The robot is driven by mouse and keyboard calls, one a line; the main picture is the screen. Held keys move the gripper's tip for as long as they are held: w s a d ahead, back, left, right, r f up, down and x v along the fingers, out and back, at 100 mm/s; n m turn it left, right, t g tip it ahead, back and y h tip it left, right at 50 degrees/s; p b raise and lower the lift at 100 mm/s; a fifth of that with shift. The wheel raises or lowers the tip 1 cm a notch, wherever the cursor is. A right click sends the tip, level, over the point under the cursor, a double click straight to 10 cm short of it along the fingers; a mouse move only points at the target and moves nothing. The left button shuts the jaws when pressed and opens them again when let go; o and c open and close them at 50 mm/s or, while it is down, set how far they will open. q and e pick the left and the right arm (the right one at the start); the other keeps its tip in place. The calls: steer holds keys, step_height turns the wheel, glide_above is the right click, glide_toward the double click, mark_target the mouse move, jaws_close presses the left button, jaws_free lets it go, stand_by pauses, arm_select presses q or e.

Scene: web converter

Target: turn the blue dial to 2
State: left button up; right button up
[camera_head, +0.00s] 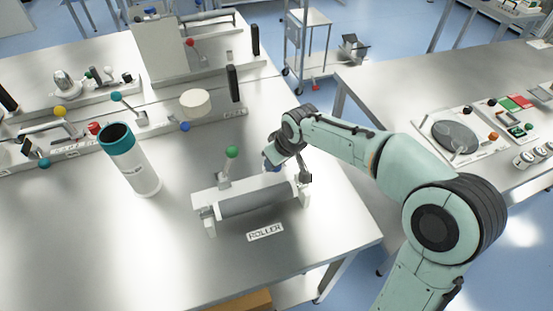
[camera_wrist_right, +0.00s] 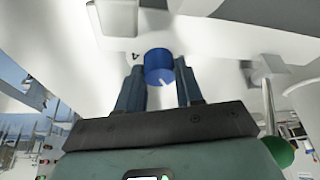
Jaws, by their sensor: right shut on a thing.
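The blue dial (camera_wrist_right: 158,66) sits between the two fingers of my right gripper (camera_wrist_right: 159,68) in the right wrist view. The gripper is shut on it. A white pointer line shows on the dial's near face, and a small dark mark, too small to read surely, is on the white surface at its left. The roller unit carries a green-knobbed lever (camera_head: 231,153). My left gripper is in neither view.
A white cylinder with a teal rim (camera_head: 132,165) stands left of the roller unit. Levers with coloured knobs and a white disc (camera_head: 195,102) are behind. A second table (camera_head: 400,88) with a round dark plate is at right. The front-left tabletop is clear.

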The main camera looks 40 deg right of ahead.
steer(key=o, duration=1)
steer(key=shift+r, duration=0.1)
steer(key=p+v, duration=0.1)
steer(key=v, duration=1.2)
steer(key=shift+r+p, duration=0.1)
steer(key=shift+p, duration=0.2)
